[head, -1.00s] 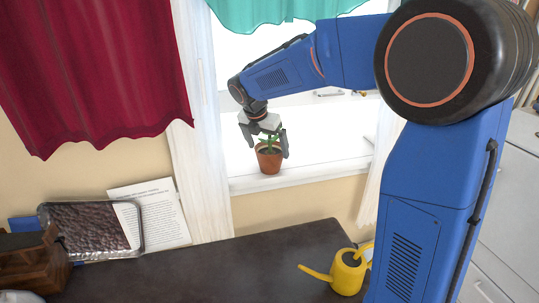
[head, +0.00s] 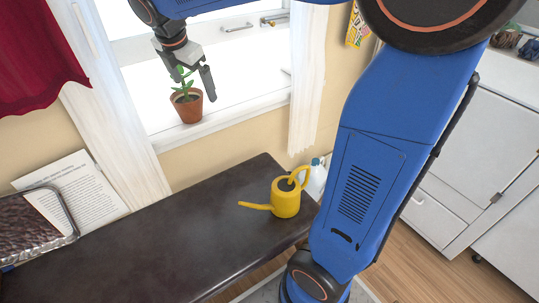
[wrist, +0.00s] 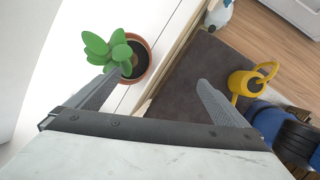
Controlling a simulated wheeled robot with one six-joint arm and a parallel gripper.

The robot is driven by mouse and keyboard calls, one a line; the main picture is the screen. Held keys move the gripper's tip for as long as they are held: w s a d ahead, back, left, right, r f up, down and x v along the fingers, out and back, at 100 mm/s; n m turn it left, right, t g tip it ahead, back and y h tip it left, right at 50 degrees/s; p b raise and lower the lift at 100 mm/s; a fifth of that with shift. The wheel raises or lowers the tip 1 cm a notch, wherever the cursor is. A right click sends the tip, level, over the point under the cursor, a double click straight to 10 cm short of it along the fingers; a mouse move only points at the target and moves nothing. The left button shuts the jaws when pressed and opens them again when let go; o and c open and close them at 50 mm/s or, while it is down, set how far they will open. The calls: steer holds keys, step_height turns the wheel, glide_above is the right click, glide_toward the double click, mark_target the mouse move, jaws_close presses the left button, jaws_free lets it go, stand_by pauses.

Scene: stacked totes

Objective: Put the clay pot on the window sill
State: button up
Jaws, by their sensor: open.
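The clay pot (head: 187,107) is reddish brown, holds dark soil and a small green plant, and stands upright on the white window sill (head: 225,112) near its front edge. It also shows at the upper left of the wrist view (wrist: 135,68). My gripper (head: 197,83) is open and empty, just above the pot at the plant's height. In the wrist view the two fingers (wrist: 152,92) are wide apart, with the left fingertip by the plant and pot and the right one over the dark table. Whether the left finger touches the plant, I cannot tell.
A yellow watering can (head: 286,198) stands on the dark table (head: 170,245) below the sill, with a spray bottle (head: 317,175) behind it. A printed sheet (head: 75,195) and a foil-edged tray (head: 35,228) are at the left. White curtains flank the window.

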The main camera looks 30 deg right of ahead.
steer(key=s+d+f+m+y, duration=0.1)
steer(key=s+d+f+m, duration=0.2)
steer(key=s+m, duration=0.8)
steer(key=s+d+f+m+t+y, duration=0.1)
steer(key=s+d+f+m, duration=0.3)
steer(key=s+m, duration=0.7)
steer(key=shift+s+f+m+y, duration=0.3)
steer(key=shift+s+f, duration=1)
steer(key=shift+s, duration=2.9)
